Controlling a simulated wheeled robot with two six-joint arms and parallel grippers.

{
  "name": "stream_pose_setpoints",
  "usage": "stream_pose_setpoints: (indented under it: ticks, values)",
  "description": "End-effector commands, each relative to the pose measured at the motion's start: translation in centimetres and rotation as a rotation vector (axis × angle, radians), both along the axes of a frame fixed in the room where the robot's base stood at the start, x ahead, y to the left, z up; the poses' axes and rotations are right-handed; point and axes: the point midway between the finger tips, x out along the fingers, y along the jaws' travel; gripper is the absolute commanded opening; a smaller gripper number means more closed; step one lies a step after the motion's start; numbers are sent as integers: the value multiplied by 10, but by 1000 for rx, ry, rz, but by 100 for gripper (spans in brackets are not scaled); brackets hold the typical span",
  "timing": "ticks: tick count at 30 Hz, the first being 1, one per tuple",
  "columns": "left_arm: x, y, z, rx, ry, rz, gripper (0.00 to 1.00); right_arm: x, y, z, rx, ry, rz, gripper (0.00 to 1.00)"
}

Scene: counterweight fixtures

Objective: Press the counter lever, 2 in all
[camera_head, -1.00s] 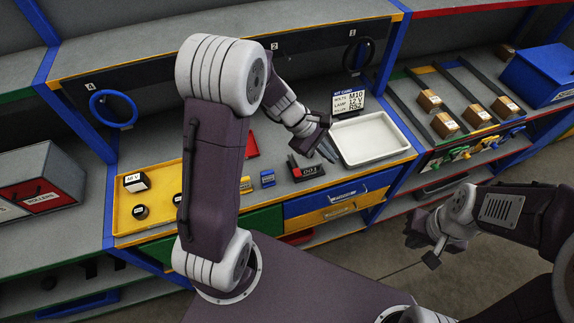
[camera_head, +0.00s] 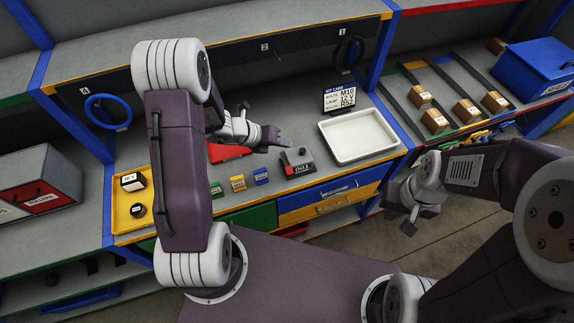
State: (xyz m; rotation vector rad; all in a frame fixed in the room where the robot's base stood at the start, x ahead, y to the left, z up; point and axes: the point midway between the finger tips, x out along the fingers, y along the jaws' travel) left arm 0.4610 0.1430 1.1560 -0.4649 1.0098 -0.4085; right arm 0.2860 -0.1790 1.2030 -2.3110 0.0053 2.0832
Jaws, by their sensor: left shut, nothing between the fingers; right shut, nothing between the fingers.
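My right gripper (camera_head: 408,229) is shut and empty, low at the right, in front of the bench and away from the counter.
A white tray (camera_head: 358,153) lies right of the counter, with a kit card (camera_head: 340,98) behind it. A yellow tray (camera_head: 122,222) is at the left.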

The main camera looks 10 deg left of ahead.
Motion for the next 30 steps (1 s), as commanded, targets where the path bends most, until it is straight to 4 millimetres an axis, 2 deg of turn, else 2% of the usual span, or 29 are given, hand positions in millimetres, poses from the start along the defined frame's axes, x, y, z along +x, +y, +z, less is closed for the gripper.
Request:
stream_pose_setpoints:
  ticks: [5,19,23,30]
  values:
    - [-1,-1,-15,0,0,0,0,0,0,-14,0,0,0,0]
    - [-4,-3,-82,0,-1,-1,0,0,0,-78,0,0,0,0]
    - [-5,-4,-88,0,-1,-1,0,0,0,-84,0,0,0,0]
    - [-5,-4,-86,0,-1,-1,0,0,0,-82,0,0,0,0]
